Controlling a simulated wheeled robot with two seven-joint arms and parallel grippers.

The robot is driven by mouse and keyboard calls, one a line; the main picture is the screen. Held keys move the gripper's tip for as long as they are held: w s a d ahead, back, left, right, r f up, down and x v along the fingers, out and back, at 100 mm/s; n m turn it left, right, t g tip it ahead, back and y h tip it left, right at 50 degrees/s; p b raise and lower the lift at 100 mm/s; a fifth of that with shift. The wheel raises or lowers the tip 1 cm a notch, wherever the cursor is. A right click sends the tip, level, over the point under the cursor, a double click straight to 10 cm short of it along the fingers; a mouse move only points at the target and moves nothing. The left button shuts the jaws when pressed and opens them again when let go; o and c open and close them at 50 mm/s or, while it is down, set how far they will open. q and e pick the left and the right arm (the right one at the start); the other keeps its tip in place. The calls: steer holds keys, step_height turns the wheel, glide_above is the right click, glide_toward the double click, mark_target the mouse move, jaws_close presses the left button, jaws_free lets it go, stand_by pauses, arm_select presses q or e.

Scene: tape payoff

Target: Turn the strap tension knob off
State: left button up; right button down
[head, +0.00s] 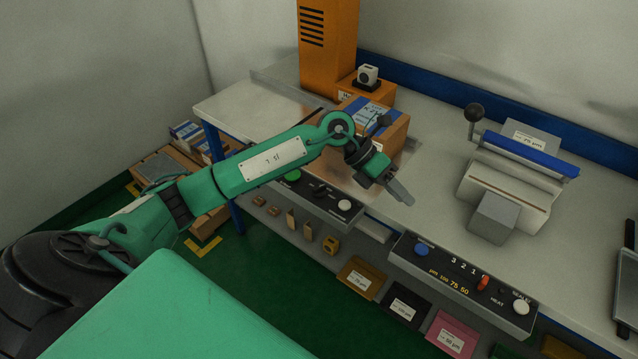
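A dark control panel (318,194) sits on the bench's front edge below the orange strapping machine. It carries a green button (293,175), a black knob (319,190) and a white button (344,206). Its lettering is too small to read, so I cannot tell for sure that the black knob is the strap tension knob, or its setting. My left gripper (402,193) is right of this panel, above the bench front, pointing down and right. It touches no knob that I can see. Its fingers look close together, but any gap is unclear. My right gripper is not in view.
A cardboard box (393,132) stands behind my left wrist, by the orange machine (328,45). A second panel (463,284) with blue, red and white controls is to the right, marked HEAT. A sealer (510,180) stands behind it. Labelled packs (405,306) lie below.

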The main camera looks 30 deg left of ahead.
arm_select(q)
steer(key=w+a+y, duration=0.2)
steer(key=a+y, duration=0.3)
steer(key=a, duration=0.5)
steer(key=r+g+y, duration=0.1)
steer(key=r+y, duration=0.1)
steer(key=y, duration=0.4)
glide_above(319, 186)
steer(key=shift+n, duration=0.4)
step_height(319, 186, down, 13)
steer(key=p, duration=0.2)
steer(key=shift+s+f+p, duration=0.1)
steer(key=shift+f+p, duration=0.05)
steer(key=shift+p, duration=0.15)
steer(key=shift+f, duration=0.15)
steer(key=shift+c, duration=0.4)
jaws_close()
